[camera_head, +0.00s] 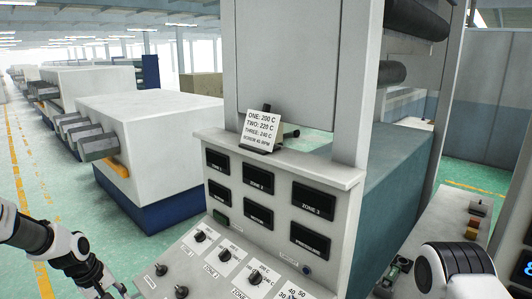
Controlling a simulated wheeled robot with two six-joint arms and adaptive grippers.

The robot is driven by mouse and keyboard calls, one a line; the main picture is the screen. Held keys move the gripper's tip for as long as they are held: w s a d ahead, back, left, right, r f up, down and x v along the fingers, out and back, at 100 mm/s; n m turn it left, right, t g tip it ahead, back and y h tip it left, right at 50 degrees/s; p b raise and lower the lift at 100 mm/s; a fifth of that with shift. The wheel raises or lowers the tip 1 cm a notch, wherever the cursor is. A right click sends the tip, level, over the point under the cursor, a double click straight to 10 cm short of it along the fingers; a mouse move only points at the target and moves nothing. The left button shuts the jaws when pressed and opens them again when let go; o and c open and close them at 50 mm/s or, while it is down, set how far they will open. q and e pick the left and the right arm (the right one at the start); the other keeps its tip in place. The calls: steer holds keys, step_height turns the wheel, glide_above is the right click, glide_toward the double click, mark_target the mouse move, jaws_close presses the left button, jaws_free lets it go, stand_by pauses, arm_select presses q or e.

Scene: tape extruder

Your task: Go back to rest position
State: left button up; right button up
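My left arm comes in at the lower left. Its gripper (108,292) is dark and cut off by the bottom edge, near the left side of the control panel, so its opening does not show. My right arm (455,268), white with a black ribbed part, is at the lower right in front of the side panel. Small dark parts just left of it may be its gripper, but they are too small and covered to tell open from shut. No held object is visible at either arm.
The control panel (262,183) has dark zone displays and black knobs (255,277). A setpoint card (262,131) stands on its top ledge. A side panel (455,215) with coloured buttons lies at the right. A white and blue machine (150,125) stands at left; green floor (50,170) is clear.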

arm_select(q)
steer(key=s+d+f+m+g+b, duration=0.1)
steer(key=s+d+f+g+b, duration=0.2)
steer(key=s+d+f, duration=0.55)
steer(key=s+d+f+m+g+b, duration=0.25)
steer(key=s+f, duration=0.65)
steer(key=f, duration=0.6)
steer(key=s+d+f+m+t+y+b, duration=0.1)
steer(key=s+d+f+m, duration=0.1)
steer(key=s, duration=0.4)
steer(key=s+d+f+m+t+y+b, duration=0.1)
steer(key=s+d+f+m+t, duration=0.1)
steer(key=s, duration=0.5)
steer(key=shift+s+d+f+m+b, duration=0.2)
steer(key=shift+d+f+m+b, duration=0.15)
steer(key=shift+m, duration=0.5)
arm_select(e)
step_height(320, 180, down, 9)
steer(key=w, duration=0.1)
arm_select(q)
steer(key=shift+s, duration=0.1)
